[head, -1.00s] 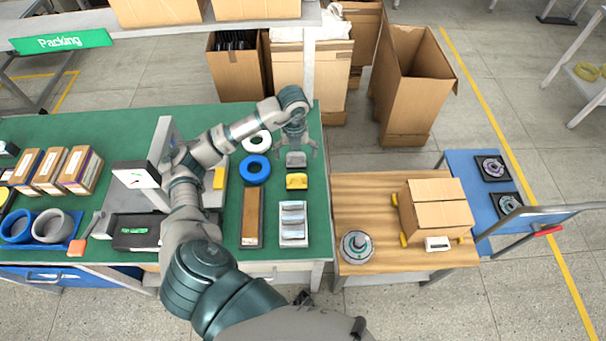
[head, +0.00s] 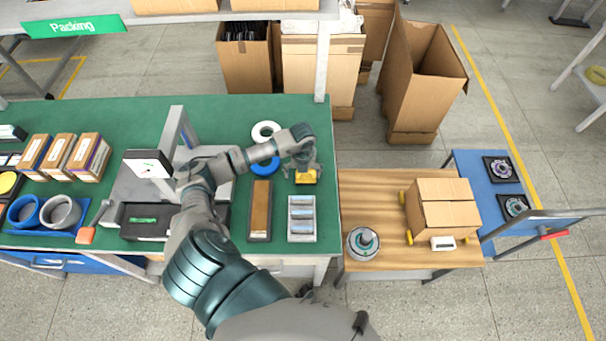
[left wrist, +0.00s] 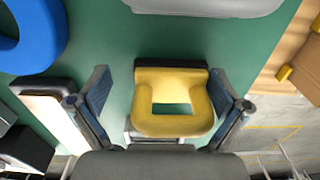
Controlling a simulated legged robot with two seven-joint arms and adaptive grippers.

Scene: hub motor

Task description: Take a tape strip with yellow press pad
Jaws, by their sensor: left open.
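The yellow press pad (head: 307,177) lies on the green bench top near its right edge. In the left wrist view the pad (left wrist: 173,122) shows a yellow handle loop on a dark base. My left gripper (head: 301,167) is right over the pad. In the left wrist view its blue-grey fingers (left wrist: 168,95) stand open on both sides of the pad, with a gap on the left. The white tray with several tape strips (head: 301,219) is just in front of the pad; the pad and my gripper hide most of it in the left wrist view. My right gripper is not seen.
A brown-topped block (head: 260,210) lies left of the strip tray. A blue tape roll (left wrist: 30,38) and a white roll (head: 266,131) are behind it. A wooden table (head: 375,195) with a cardboard box (head: 444,207) stands to the right.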

